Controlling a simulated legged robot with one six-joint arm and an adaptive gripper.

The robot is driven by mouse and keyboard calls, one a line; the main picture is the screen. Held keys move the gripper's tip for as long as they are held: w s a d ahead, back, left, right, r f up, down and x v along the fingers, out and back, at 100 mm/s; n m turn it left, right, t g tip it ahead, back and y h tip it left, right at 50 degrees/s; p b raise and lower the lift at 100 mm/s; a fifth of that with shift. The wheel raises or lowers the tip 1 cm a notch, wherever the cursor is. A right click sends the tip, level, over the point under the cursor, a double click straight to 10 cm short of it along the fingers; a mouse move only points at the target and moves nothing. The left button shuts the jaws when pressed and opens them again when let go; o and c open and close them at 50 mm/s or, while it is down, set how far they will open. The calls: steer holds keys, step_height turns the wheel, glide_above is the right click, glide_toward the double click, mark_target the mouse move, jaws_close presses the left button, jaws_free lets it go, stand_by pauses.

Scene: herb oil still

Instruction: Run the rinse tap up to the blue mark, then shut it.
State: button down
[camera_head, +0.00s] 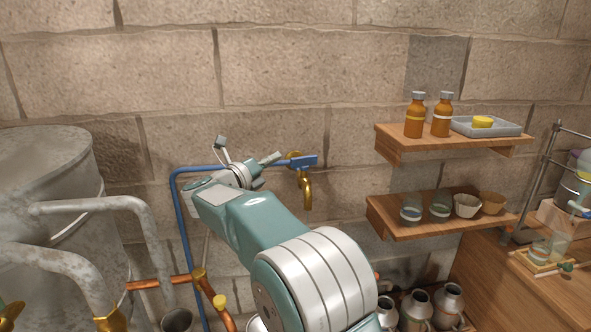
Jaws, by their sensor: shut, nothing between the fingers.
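The brass tap (307,190) sticks out from the stone wall at mid-picture, with its spout pointing down. A blue lever (303,162) sits across its top. A blue pipe (182,222) rises at the left and bends right toward the tap. My gripper (250,156) is just left of the lever, in front of the pipe's upper run. It is shut and empty; I cannot tell whether it touches the lever. My arm hides the area below the tap. I see no clear water stream, and no blue mark can be made out.
A large metal still (50,190) with thick pipes fills the left. Copper piping (160,282) runs low beside a grey cup (177,319). At right are an upper shelf (400,145) with bottles, a lower shelf (400,231) with jars, and metal cans (416,308) below.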

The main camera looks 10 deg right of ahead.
mark_target(295, 164)
steer(key=s+d+f+n+t+y, duration=0.1)
steer(key=s+f+n+t+y, duration=0.3)
steer(key=s+n, duration=0.65)
steer(key=shift+n+g+y, duration=0.4)
steer(key=shift+n+y, duration=0.15)
steer(key=shift+y, duration=0.05)
steer(key=x, duration=0.4)
steer(key=a+x, duration=0.1)
steer(key=x, duration=0.3)
steer(key=w+x, duration=0.1)
steer(key=x, duration=0.4)
steer(key=shift+w+a+f, duration=0.15)
steer(key=shift+a+f, duration=0.05)
steer(key=shift+a, duration=0.15)
steer(key=shift+w+a, duration=0.15)
steer(key=shift+w, duration=0.5)
steer(key=shift+w+m+g+h, duration=0.4)
steer(key=shift+h, duration=0.1)
steer(key=shift+w+a+r+m+g+h, duration=0.1)
steer(key=shift+w+a+m+g+h, duration=0.05)
steer(key=shift+a+m+g+h, duration=0.2)
